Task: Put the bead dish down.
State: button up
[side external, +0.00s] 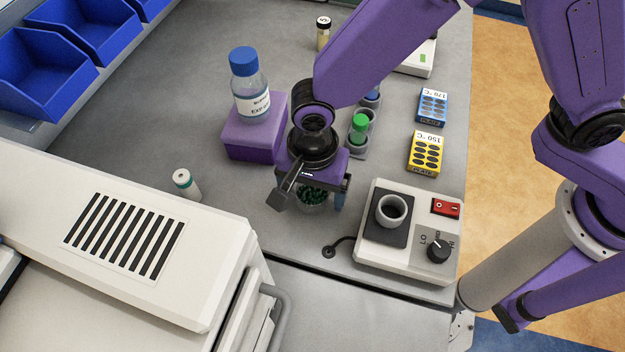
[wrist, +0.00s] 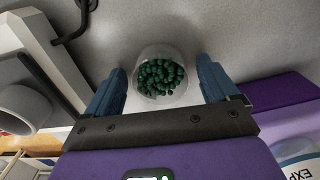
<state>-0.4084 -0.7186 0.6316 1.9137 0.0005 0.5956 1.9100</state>
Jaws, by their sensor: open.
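The bead dish (wrist: 161,78) is a clear round dish filled with dark green beads. In the side external view the dish (side external: 313,198) sits on the grey bench below my gripper (side external: 311,199), partly hidden by it. In the wrist view the dish lies between the two blue fingers of my gripper (wrist: 161,90), with a gap showing on each side. The fingers are open and do not appear to touch the dish.
A hot plate (side external: 410,230) with a grey cup (side external: 391,210) stands right of the dish. A purple block (side external: 252,140) bearing a blue-capped bottle (side external: 249,90) stands behind left. A small vial (side external: 186,184) stands left. Bench between vial and dish is clear.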

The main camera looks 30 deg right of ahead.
aim_at(313, 189)
notch_tip(313, 189, up, 12)
jog(key=shift+r, duration=0.15)
dwell(0.3)
jog(key=s+d+n, duration=0.4)
jog(key=d+n, duration=0.3)
jog(key=d, duration=0.4)
jog(key=s+d+r+n, duration=0.1)
jog(key=s+d+n, duration=0.2)
jog(key=d+n, duration=0.4)
jog(key=s+d+n, duration=0.4)
jog(key=d+n, duration=0.3)
jog(key=d, duration=0.8)
jog(key=shift+s+r+n, duration=0.25)
jog(key=shift+s+n, duration=0.05)
jog(key=shift+s, duration=0.05)
